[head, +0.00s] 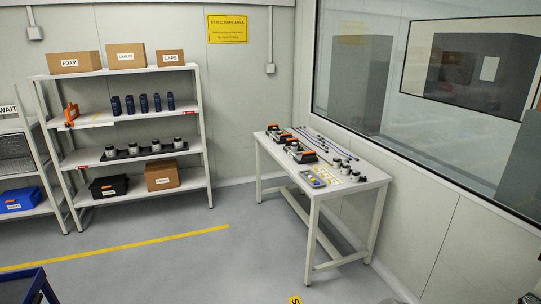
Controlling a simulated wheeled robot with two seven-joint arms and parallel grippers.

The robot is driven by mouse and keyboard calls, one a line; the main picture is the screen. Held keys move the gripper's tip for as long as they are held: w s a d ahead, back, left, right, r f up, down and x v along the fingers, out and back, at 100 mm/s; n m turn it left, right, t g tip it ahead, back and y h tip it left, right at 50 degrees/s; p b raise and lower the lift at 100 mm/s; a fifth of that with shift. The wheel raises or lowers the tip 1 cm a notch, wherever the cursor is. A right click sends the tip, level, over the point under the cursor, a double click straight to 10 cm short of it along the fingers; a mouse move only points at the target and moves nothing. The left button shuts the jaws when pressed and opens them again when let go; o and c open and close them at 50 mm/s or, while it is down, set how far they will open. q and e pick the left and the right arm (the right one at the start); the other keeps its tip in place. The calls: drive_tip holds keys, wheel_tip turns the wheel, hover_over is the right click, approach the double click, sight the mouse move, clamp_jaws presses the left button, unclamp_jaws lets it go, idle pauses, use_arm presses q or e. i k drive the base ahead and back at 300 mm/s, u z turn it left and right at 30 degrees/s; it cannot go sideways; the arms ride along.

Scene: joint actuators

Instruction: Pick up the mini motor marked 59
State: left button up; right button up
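No mark 59 can be read at this distance, so I cannot tell which motor bears it. Several small silver and black cylindrical motors (345,168) stand near the right end of the white table (373,184). Similar larger-looking silver and black cylinders (156,146) stand in a row on a dark tray on the shelf rack (195,158) at the left. Neither of my grippers is in view.
The table also holds orange and black devices (300,152), long rods and a small grey tray (313,178). Boxes marked FOAM (75,63), CABLES and CAPS top the rack. A blue cart edge (25,285) is at lower left. The grey floor (200,260) between is clear.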

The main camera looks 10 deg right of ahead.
sight(336, 164)
drive_tip(key=z, duration=0.45)
drive_tip(key=i, duration=2.25)
drive_tip(key=z, duration=0.6)
